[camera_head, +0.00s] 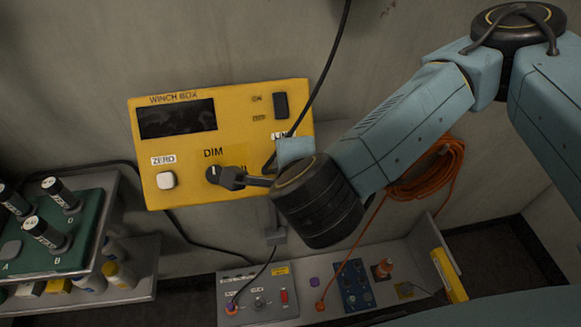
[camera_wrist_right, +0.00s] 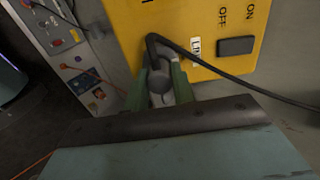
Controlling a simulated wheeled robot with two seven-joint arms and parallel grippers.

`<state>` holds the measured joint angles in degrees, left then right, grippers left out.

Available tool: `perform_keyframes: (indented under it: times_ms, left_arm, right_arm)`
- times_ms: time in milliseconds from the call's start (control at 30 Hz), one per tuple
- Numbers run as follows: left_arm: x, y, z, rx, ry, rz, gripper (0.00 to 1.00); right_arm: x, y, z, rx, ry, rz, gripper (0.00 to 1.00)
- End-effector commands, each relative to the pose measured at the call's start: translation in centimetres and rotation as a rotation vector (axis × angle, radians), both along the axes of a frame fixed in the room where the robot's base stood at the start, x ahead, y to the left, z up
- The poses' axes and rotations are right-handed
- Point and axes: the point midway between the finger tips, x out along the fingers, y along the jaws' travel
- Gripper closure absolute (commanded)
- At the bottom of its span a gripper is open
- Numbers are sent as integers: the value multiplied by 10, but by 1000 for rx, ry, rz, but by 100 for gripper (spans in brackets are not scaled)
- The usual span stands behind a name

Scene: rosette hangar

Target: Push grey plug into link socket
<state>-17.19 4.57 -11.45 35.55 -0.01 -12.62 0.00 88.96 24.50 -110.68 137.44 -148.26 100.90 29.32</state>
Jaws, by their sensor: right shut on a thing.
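My right gripper (camera_wrist_right: 160,88) has its green fingers shut on a dark grey plug (camera_wrist_right: 158,78) with a black cable (camera_wrist_right: 225,75). In the wrist view, the plug is in front of the yellow winch box (camera_wrist_right: 175,20), close to the LINK label (camera_wrist_right: 195,46). The link socket is hidden, and I cannot tell whether the plug touches or enters it. In the head view, my wrist covers the lower right of the winch box (camera_head: 225,135) and hides the plug. My left gripper is not in view.
The box carries a DIM knob (camera_head: 213,173), a white ZERO button (camera_head: 165,180) and a dark switch (camera_head: 281,105). The black cable (camera_head: 325,70) hangs from above.

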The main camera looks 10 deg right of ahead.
Motion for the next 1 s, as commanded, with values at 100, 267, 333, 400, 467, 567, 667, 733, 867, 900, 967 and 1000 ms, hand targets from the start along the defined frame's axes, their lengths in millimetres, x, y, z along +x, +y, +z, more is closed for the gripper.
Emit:
perform_keyframes:
  times_ms: [100,267,333,400,467,567,667,733,867,900,967,1000]
  left_arm:
    - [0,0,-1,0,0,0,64]
    - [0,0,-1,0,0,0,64]
    - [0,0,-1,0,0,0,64]
    - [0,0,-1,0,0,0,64]
    - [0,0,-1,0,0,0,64]
    - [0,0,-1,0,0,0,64]
    - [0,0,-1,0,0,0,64]
    - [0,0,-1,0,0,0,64]
    - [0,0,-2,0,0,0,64]
    - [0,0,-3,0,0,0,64]
    - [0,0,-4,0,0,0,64]
    - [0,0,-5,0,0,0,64]
  right_arm:
    - [0,0,0,0,-1,0,100]
    - [0,0,0,0,-1,0,100]
    - [0,0,0,0,-1,0,74]
    - [0,0,0,0,-1,0,64]
    - [0,0,0,0,-1,0,57]
    - [0,0,0,0,-1,0,50]
    - [0,0,0,0,0,0,50]
    - [0,0,0,0,0,0,50]
    - [-3,1,2,1,0,1,50]
    - [-5,1,4,1,0,3,50]
    - [-11,2,9,1,1,3,50]
    - [-16,2,14,3,0,6,50]
